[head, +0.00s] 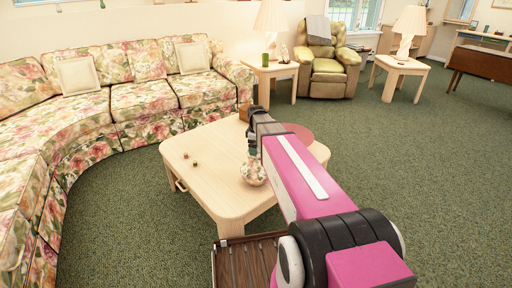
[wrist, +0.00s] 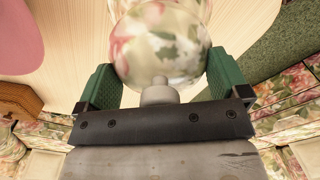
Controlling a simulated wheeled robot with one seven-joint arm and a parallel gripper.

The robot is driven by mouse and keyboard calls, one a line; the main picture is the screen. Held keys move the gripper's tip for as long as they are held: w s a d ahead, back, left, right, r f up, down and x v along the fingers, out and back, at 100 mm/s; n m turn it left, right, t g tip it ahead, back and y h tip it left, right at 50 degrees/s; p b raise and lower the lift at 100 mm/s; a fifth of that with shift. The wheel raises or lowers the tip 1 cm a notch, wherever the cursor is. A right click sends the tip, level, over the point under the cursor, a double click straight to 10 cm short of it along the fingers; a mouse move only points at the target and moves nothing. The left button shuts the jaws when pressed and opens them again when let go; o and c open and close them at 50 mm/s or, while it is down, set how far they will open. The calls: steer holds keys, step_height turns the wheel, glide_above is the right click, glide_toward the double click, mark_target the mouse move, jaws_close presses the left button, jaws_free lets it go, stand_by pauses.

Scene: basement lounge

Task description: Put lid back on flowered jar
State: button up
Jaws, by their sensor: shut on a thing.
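The flowered jar (head: 253,175) stands on the pale wooden table, near its front edge. My gripper (head: 253,150) points down just above it. In the wrist view, the green fingers of my gripper (wrist: 163,72) are on both sides of a rounded, flowered, glossy piece (wrist: 160,45), which looks like the lid. A pale knob (wrist: 158,91) on it points toward my palm. My gripper is shut on this piece. The piece hides most of the jar from the wrist camera. I cannot tell whether the lid touches the jar's rim.
A floral sofa (head: 130,95) curves around the left. Green carpet (head: 420,160) is open at right.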

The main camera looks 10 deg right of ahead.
steer(key=o, duration=0.7)
steer(key=shift+r, duration=0.1)
steer(key=shift+r, duration=3.4)
jaws_close()
